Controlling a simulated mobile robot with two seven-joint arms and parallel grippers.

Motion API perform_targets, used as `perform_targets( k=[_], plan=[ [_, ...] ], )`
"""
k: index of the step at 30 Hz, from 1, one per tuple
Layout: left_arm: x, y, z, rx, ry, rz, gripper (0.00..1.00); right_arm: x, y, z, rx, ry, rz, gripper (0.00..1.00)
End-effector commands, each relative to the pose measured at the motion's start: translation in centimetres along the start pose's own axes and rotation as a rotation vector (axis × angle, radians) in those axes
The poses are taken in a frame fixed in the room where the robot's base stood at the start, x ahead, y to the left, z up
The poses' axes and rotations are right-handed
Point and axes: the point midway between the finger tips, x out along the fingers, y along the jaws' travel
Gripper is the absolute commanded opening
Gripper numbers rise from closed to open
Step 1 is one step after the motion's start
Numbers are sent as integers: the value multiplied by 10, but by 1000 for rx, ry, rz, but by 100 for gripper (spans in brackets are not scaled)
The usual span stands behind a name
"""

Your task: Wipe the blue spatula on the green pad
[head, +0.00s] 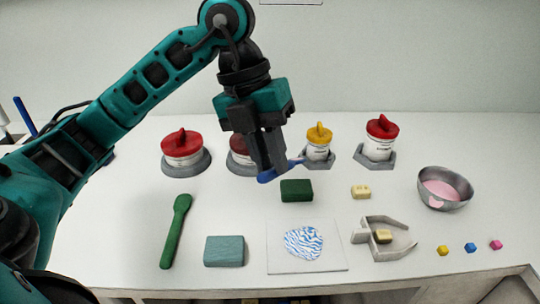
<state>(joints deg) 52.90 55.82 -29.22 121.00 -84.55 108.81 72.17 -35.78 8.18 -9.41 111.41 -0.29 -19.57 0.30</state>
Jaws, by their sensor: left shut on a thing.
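My left gripper (268,165) points down at the back middle of the table and is shut on the blue spatula (278,175). The spatula lies roughly level in the jaws, its visible end pointing right, with a pale pinkish patch near the tip. Part of it is hidden by the fingers. The dark green pad (296,190) lies on the table just in front and slightly to the right of the spatula. The spatula seems to be above the table and behind the pad; I cannot tell the exact gap. My right gripper is not in view.
Red-lidded jars (182,147) (380,137) and a yellow-lidded jar (319,141) stand behind. A green spatula (176,230), teal block (224,251), patterned white sheet (335,258), grey holder (399,247), bowl with pink content (444,188) and small cubes (470,247) lie around.

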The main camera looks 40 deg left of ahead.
Motion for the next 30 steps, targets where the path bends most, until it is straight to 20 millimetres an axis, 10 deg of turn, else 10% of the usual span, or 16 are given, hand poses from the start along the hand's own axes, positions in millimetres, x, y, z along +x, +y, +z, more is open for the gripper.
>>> perform_targets(
  k=[30],
  plan=[
    [45,14,2,4,2,0,0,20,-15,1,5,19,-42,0]
  ],
)
